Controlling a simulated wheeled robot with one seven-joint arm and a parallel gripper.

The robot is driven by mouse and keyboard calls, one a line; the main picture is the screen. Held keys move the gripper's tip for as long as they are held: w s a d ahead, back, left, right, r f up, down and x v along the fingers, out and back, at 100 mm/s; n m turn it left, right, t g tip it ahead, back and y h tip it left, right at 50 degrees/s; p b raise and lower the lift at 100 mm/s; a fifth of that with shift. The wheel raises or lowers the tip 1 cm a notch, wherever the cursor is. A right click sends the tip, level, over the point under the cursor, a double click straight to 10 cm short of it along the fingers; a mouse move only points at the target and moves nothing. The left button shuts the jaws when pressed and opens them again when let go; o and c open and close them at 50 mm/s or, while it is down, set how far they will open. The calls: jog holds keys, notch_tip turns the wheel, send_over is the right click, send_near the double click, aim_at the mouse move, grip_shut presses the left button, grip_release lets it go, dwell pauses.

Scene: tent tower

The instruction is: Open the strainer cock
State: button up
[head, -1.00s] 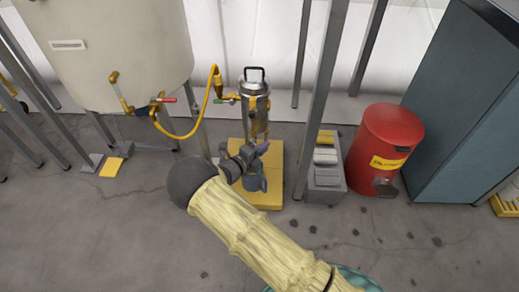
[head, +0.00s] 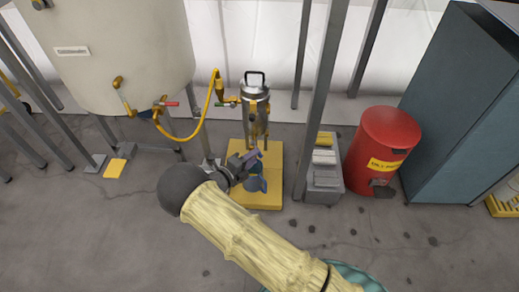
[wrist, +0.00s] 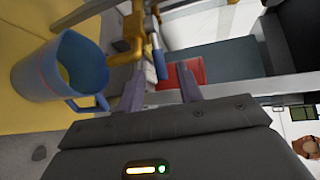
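The strainer (head: 255,106) is a metal cylinder with a black lid handle, standing over a yellow base. In the wrist view, a brass cock (wrist: 137,38) with a blue-tipped lever (wrist: 159,64) is at the top centre. My gripper (wrist: 161,88) is open, its two fingers apart. The lever's tip shows between the fingers in the picture; I see no contact, and depth is unclear. My gripper (head: 256,158) is low in front of the strainer in the head view and hides the cock there. A blue jug (wrist: 55,75) is left of the fingers, and in the head view (head: 258,184) beside my gripper.
The yellow base (head: 268,194) stands on the grey floor. A yellow hose (head: 198,127) links the big tank (head: 110,55) to the strainer. A metal post (head: 318,100), a grey bin (head: 324,185) and a red drum (head: 380,150) stand right. Open floor lies in front.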

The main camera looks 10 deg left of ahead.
jog(key=p+v, duration=0.4)
jog(key=v, duration=0.7)
jog(key=shift+s, duration=0.2)
jog(key=shift+a+r, duration=0.1)
